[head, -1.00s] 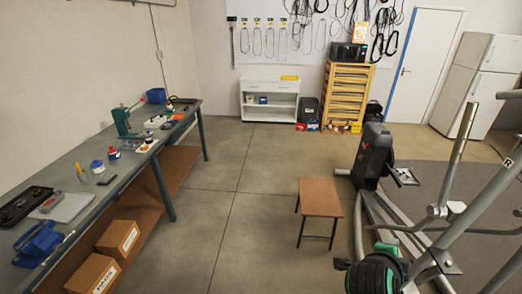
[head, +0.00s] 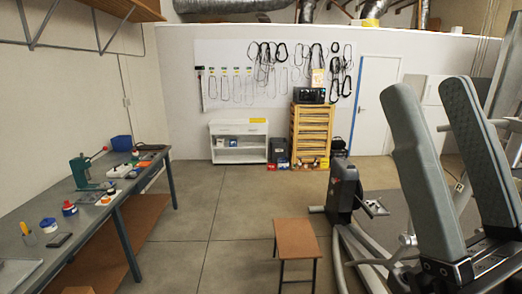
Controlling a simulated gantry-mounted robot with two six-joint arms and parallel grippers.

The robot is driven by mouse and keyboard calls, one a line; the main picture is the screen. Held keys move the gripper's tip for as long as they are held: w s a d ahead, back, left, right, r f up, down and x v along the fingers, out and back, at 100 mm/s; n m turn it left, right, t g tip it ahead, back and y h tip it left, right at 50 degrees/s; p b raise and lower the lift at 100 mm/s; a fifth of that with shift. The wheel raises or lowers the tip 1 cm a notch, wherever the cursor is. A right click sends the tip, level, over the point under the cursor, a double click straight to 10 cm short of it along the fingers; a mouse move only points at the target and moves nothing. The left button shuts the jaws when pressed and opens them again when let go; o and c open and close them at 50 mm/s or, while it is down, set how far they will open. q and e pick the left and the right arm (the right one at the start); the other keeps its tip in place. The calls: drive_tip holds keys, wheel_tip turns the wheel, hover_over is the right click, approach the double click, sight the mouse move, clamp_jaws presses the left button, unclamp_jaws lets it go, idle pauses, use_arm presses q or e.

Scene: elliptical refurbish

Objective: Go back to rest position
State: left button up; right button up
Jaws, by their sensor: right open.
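My right gripper (head: 430,98) stands large and close at the right of the head view. Its two long grey padded fingers point up and are spread apart, with nothing seen between them. The dark base of the gripper is at the lower right. It hides much of the elliptical machine, whose dark front housing (head: 343,193) shows to the left of it. My left gripper is not in view.
A long workbench (head: 95,222) with tools and small jars runs along the left. A brown-topped stool (head: 296,239) stands in the middle front. A white cabinet (head: 238,145) and a wooden drawer unit (head: 311,132) stand at the back wall. The floor between is clear.

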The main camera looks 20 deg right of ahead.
drive_tip(key=w+f+m+g+h, duration=0.2)
drive_tip(key=w+f+m+h, duration=0.1)
drive_tip(key=w, duration=0.1)
wheel_tip(320, 180, up, 19)
drive_tip(key=p, duration=1.8)
drive_tip(key=shift+s+d+y, duration=0.15)
drive_tip(key=shift+d+y, duration=0.15)
drive_tip(key=shift+y, duration=0.1)
drive_tip(key=shift+f, duration=0.15)
drive_tip(key=shift+o, duration=0.3)
drive_tip(key=o, duration=0.7)
drive_tip(key=shift+m, duration=0.3)
